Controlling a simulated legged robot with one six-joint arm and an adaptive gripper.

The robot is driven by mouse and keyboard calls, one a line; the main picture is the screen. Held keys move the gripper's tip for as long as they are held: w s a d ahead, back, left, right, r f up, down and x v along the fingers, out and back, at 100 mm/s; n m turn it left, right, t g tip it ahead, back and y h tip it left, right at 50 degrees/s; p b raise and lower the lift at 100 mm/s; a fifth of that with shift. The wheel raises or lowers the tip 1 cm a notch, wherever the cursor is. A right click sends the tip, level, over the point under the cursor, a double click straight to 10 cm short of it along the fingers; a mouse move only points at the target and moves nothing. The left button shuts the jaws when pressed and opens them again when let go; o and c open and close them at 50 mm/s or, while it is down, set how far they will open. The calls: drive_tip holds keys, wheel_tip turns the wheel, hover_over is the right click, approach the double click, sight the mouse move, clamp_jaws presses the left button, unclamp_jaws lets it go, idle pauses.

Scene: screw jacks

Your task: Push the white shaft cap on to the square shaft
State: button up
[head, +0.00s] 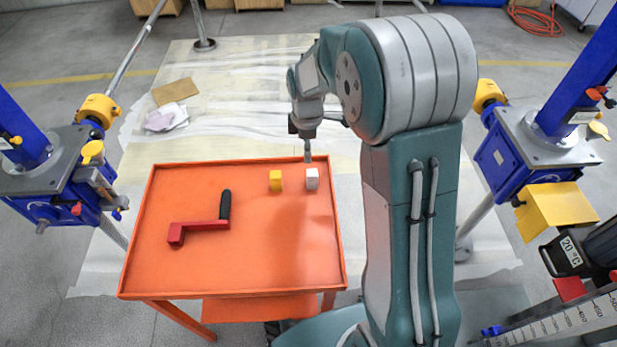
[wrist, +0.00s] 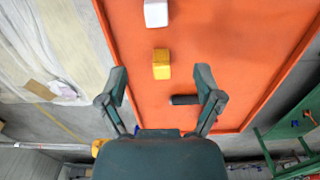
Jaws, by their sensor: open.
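The white shaft cap (head: 312,179) stands on the orange tray table, near its right edge. It also shows at the top of the wrist view (wrist: 156,13). My gripper (head: 307,152) is above the table's far right part, close to the white cap in the head view. In the wrist view my gripper (wrist: 161,85) has its two fingers spread wide with nothing between them. The square shaft cannot be made out for certain; blue and grey screw jacks stand at the left (head: 58,160) and right (head: 520,150).
A yellow cap (head: 276,181) stands left of the white one, and a red crank with a black handle (head: 200,228) lies on the orange table (head: 250,265). A yellow flap (head: 556,207) sticks out from the right jack. The table's front part is bare.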

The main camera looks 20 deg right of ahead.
drive_tip(key=shift+w+d+f, duration=0.15)
drive_tip(key=shift+d+f, duration=0.05)
drive_tip(key=shift+f, duration=0.2)
hover_over(312, 172)
wheel_tip(312, 172, down, 5)
drive_tip(key=shift+d+r, duration=0.1)
drive_tip(key=shift+r, duration=0.05)
drive_tip(key=shift+a+f, duration=0.3)
drive_tip(key=shift+f, duration=0.35)
wheel_tip(312, 172, down, 4)
drive_tip(key=shift+d+r, duration=0.1)
drive_tip(key=shift+r, duration=0.05)
drive_tip(key=shift+d+f, duration=0.25)
drive_tip(key=shift+f, duration=0.2)
drive_tip(key=shift+a, duration=0.2)
clamp_jaws()
